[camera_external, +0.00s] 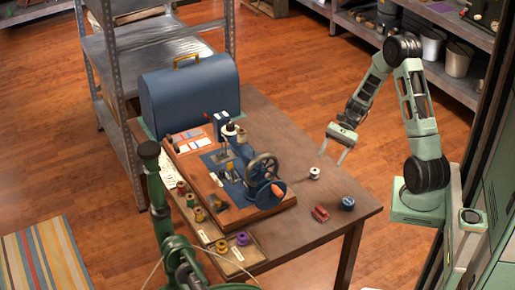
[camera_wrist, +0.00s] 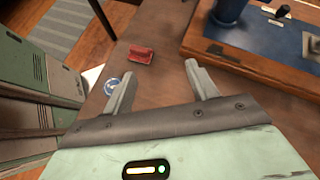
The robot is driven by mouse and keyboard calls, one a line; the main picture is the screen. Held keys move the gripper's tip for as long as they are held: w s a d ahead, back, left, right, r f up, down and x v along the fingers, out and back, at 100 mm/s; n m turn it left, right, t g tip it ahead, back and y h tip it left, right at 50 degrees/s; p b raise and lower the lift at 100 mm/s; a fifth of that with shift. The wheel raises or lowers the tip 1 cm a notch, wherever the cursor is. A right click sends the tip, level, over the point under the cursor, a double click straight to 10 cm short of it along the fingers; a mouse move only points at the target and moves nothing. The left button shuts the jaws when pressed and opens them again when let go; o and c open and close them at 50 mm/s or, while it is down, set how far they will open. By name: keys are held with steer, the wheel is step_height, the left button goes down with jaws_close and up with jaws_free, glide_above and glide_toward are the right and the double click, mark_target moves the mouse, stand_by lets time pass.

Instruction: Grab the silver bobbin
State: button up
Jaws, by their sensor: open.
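The silver bobbin (camera_external: 314,173) is a small pale spool on the wooden table, right of the sewing machine's handwheel. In the external view my gripper (camera_external: 336,156) is above and to the right of the bobbin, apart from it, fingers pointing down. In the wrist view my gripper (camera_wrist: 163,74) has its two fingers spread, with only bare tabletop showing between them. I cannot make out the bobbin in the wrist view; the gripper body covers the lower part of that picture.
A red item (camera_external: 320,214) and a round blue tin (camera_external: 347,203) lie near the table's front corner. The sewing machine (camera_external: 238,168) on its wooden base and a blue case (camera_external: 190,95) fill the table's left side. Bare tabletop (camera_external: 290,150) surrounds the bobbin.

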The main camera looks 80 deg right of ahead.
mark_target(317, 170)
steer(key=s+d+f+m+t+h+b, duration=0.1)
steer(key=s+d+f+m+t, duration=0.25)
steer(key=d, duration=0.45)
steer(key=s+d+f+m+t+h+b, duration=0.1)
steer(key=s+d+f+m+t, duration=0.1)
steer(key=s+d+m+t, duration=0.4)
steer(key=w+a+f, duration=0.2)
steer(key=w, duration=0.2)
steer(key=w+a+f+g, duration=0.1)
steer(key=w+a+f, duration=0.1)
steer(key=w, duration=0.3)
steer(key=w+a+f+g, duration=0.1)
steer(key=w+a+f, duration=0.1)
steer(key=w+a, duration=0.2)
steer(key=shift+w+f+n+g, duration=0.25)
steer(key=shift+w+f+n, duration=0.1)
steer(key=shift+w, duration=0.2)
steer(key=c, duration=1.1)
